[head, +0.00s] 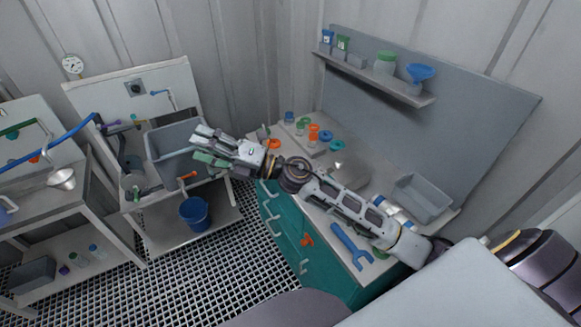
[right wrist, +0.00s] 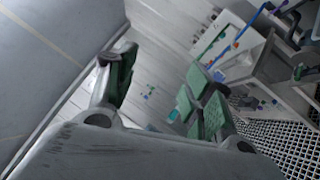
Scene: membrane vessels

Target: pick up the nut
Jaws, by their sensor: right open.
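I cannot single out the nut for certain. Small ring-shaped pieces lie on the right workbench (head: 330,187): an orange one (head: 274,143) and a blue one (head: 325,136), with an orange-topped jar (head: 313,132) between them. A small pale metal piece (head: 338,169) also lies there, too small to name. My right gripper (head: 203,146) is open and appears in front of the grey sink in the head view, to the left of the workbench. In the right wrist view its green-padded fingers (right wrist: 160,95) are spread with nothing between them. My left gripper is not in view.
A blue wrench (head: 350,246) and a grey tray (head: 422,198) are on the workbench. A shelf (head: 378,80) with bottles and a blue funnel (head: 420,73) is above. The sink (head: 165,142) has a blue bucket (head: 194,213) below. The grated floor (head: 190,270) is open.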

